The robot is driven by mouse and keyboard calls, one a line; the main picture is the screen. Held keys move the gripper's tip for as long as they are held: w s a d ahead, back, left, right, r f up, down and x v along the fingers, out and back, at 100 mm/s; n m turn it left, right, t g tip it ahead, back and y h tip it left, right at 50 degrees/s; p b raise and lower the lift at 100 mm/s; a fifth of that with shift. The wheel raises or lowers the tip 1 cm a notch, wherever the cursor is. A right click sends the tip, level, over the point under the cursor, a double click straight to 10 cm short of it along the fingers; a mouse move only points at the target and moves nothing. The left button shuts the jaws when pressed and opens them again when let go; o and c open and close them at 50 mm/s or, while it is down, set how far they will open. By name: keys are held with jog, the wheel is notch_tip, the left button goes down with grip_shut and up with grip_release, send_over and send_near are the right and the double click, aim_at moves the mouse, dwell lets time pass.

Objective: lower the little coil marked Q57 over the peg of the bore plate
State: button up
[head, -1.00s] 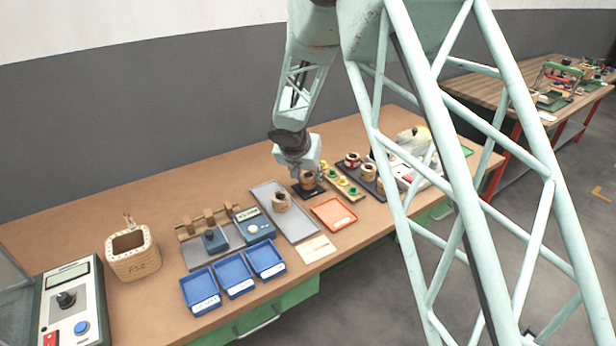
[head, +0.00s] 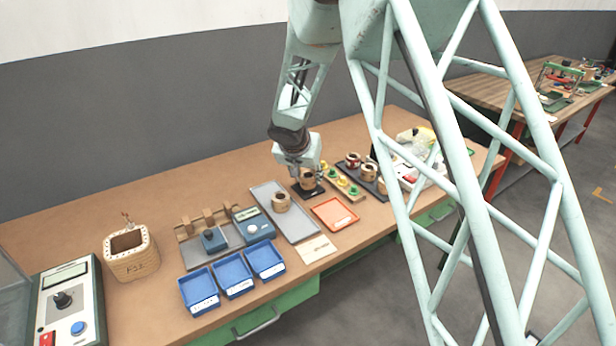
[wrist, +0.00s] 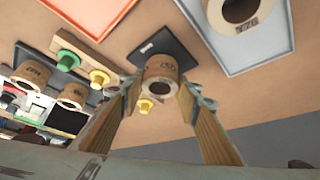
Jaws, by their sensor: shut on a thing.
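The little coil (wrist: 160,68) is a tan ring with dark lettering, of which I read only "57" with some doubt. It also shows in the head view (head: 308,180). My gripper (wrist: 158,90) has its two fingers on either side of the coil and is shut on it. The dark bore plate (wrist: 168,42) lies beneath the coil, and it shows in the head view (head: 309,192) as a small black plate. Its peg is hidden by the coil and fingers. I cannot tell whether the coil is around the peg or just above it.
A grey tray (head: 266,196) holds a coil marked Y76 (wrist: 240,12). An orange tray (head: 334,214) lies in front. A wooden strip with green and yellow pegs (head: 343,187) and a dark board with several coils (head: 367,172) stand close on the right.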

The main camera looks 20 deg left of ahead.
jog(key=shift+f, duration=0.35)
jog(key=o, duration=1)
jog(key=shift+c, duration=0.2)
jog(key=shift+o, duration=0.7)
jog(key=shift+o, duration=1.2)
jog(key=shift+r, duration=0.1)
jog(key=shift+r+p, duration=1.9)
jog(key=shift+r, duration=2.4)
